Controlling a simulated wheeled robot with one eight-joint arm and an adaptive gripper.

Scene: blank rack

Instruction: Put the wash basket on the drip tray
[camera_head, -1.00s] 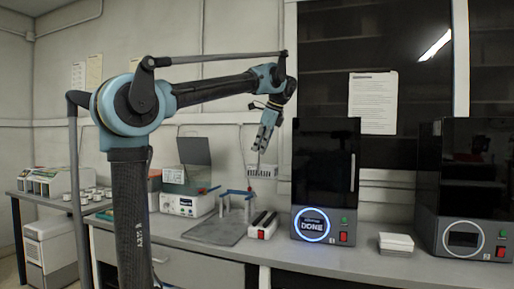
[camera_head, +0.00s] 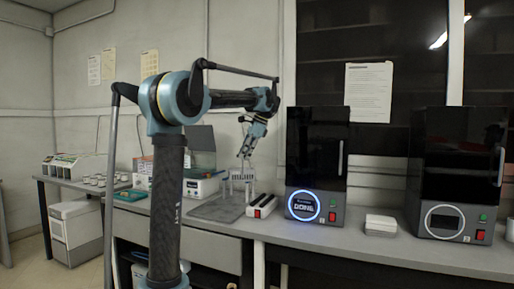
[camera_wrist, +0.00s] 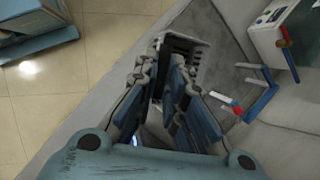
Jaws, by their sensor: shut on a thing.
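The wash basket, a pale slatted basket (camera_head: 242,175), hangs below my gripper (camera_head: 245,154) in the head view. In the wrist view the basket (camera_wrist: 187,48) shows just beyond the fingertips of my gripper (camera_wrist: 168,75), which is shut on its upper part; the exact grip is partly hidden by the fingers. The drip tray, a flat grey tray (camera_head: 212,211), lies on the bench below and left of the basket. In the head view the basket appears above the tray's right part; I cannot tell whether it touches.
A blue-barred stand (camera_wrist: 262,95) is beside the basket in the wrist view. A white block with dark slots and a red switch (camera_head: 262,207) is right of the tray. A dark machine with a lit ring (camera_head: 304,205) stands further right. An open-lidded instrument (camera_head: 197,187) is behind.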

